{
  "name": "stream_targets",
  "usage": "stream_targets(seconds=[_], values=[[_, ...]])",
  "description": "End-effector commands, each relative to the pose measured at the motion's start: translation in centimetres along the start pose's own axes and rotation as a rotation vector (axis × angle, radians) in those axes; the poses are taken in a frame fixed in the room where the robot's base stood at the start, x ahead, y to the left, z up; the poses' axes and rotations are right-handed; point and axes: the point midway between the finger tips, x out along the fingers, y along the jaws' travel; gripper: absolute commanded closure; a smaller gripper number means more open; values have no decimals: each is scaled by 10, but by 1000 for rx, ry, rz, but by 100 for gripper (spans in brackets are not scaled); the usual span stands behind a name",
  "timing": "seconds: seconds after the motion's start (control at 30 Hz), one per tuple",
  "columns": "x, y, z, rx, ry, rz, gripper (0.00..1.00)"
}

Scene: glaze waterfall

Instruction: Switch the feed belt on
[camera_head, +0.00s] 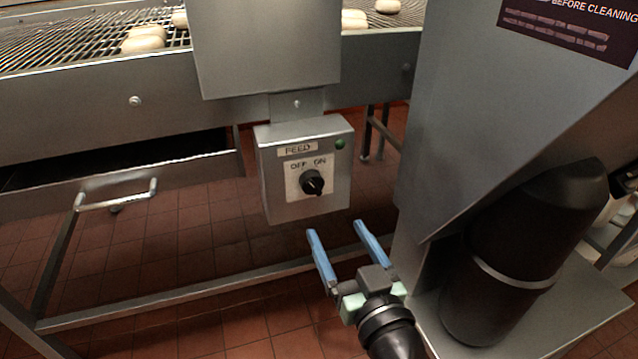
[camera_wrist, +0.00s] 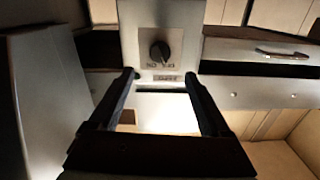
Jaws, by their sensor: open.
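The grey feed switch box (camera_head: 277,205) hangs below the belt frame, with a FEED label (camera_head: 297,149) and OFF and ON marks above its round black knob (camera_head: 312,182). A small green lamp (camera_head: 340,143) sits at its upper right; I cannot tell if it is lit. I cannot read the knob's setting surely. My gripper (camera_head: 335,228) is open and empty, its two blue fingers apart, below and in front of the box, not touching the knob. In the wrist view the box appears upside down, with the knob (camera_wrist: 160,52) beyond and between the fingertips.
The wire mesh belt (camera_head: 75,38) carries pale dough pieces (camera_head: 143,44) above. A tray with a handle (camera_head: 117,195) is at left. A large sloped metal housing (camera_head: 450,120) stands close on the right. The tiled floor (camera_head: 200,240) below the box is open, crossed by a low rail.

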Motion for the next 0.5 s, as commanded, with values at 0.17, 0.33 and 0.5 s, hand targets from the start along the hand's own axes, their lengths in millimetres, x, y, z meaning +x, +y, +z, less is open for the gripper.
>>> stream_targets(seconds=[0.17, 0.33, 0.5], values=[[39, -1, 1, -4, 2, -4, 19], [73, -1, 1, -2, 2, -3, 19], [97, -1, 1, -1, 1, -2, 19]])
